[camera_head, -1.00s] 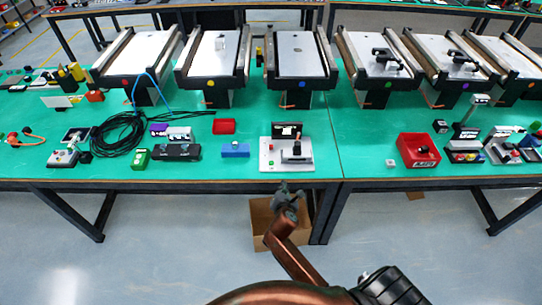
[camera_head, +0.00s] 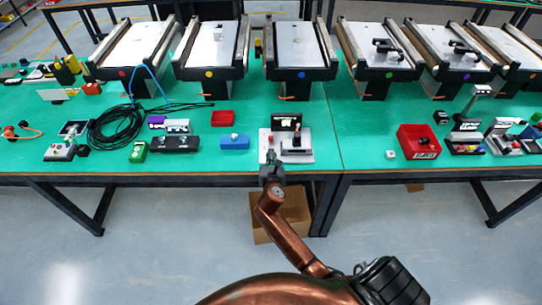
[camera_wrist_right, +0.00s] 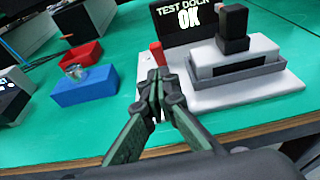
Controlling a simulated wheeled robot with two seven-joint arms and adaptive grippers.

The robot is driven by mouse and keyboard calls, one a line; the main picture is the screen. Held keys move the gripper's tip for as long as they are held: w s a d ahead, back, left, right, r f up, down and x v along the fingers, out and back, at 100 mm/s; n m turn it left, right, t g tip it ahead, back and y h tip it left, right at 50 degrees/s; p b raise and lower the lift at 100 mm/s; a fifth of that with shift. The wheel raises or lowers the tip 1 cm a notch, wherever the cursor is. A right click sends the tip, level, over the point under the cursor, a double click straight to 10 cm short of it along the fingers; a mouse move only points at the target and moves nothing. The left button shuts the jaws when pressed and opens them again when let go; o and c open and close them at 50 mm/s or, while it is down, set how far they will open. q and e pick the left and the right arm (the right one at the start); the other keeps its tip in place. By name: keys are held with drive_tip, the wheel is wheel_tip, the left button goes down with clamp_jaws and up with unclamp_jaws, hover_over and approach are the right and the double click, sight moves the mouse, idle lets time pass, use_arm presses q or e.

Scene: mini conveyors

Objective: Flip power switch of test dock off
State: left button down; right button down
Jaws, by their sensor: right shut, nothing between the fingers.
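The test dock is a light plate (camera_wrist_right: 262,93) with a dark screen (camera_wrist_right: 186,22) reading "TEST DOCK OK" and a grey block with a black upright part (camera_wrist_right: 234,28). In the head view the dock (camera_head: 306,155) stands at the table's front edge. A red lever (camera_wrist_right: 157,52), which looks like the power switch, stands upright on the plate's left side. My right gripper (camera_wrist_right: 158,76) is shut and empty, its fingertips right in front of the red lever; I cannot tell if they touch. The gripper (camera_head: 271,167) hides part of the plate's left side. My left gripper is not in view.
A blue box (camera_wrist_right: 87,86) with a clear knob and a red tray (camera_wrist_right: 80,55) are left of the dock. A black cable coil (camera_head: 115,128) lies farther left. A red bin (camera_head: 418,142) stands to the right. Conveyors (camera_head: 301,62) line the back.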

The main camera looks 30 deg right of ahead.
sight(271, 140)
drive_tip(key=b+x, duration=0.1)
drive_tip(key=x, duration=0.5)
drive_tip(key=shift+w+d+f+b, duration=0.15)
drive_tip(key=shift+w+d+b, duration=0.05)
drive_tip(key=shift+w+b, duration=0.15)
